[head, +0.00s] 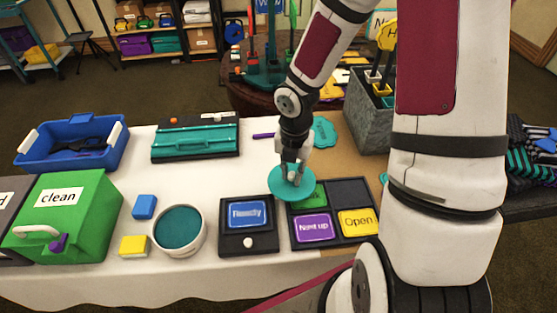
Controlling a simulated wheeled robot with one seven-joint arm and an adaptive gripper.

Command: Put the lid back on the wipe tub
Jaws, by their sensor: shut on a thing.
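My gripper (292,174) points down over the right-middle of the white table. It is shut on a flat round teal disc, the lid (278,185), gripped near its centre. The lid lies roughly level over the back edge of the sign trays; I cannot tell whether it touches them. The wipe tub (164,247) is a round white tub at the front left of the lid. It stands upright, and its round top shows a dark teal surface inside the white rim. My gripper and the lid are apart from the tub, to its right and farther back.
A black tray with a blue sign (247,213) and a tray of coloured signs (314,228) stand right of the tub. Blue (144,206) and yellow (133,246) blocks and a green "clean" box (72,215) are left. A teal-topped case (194,140) stands behind. Bare table lies between.

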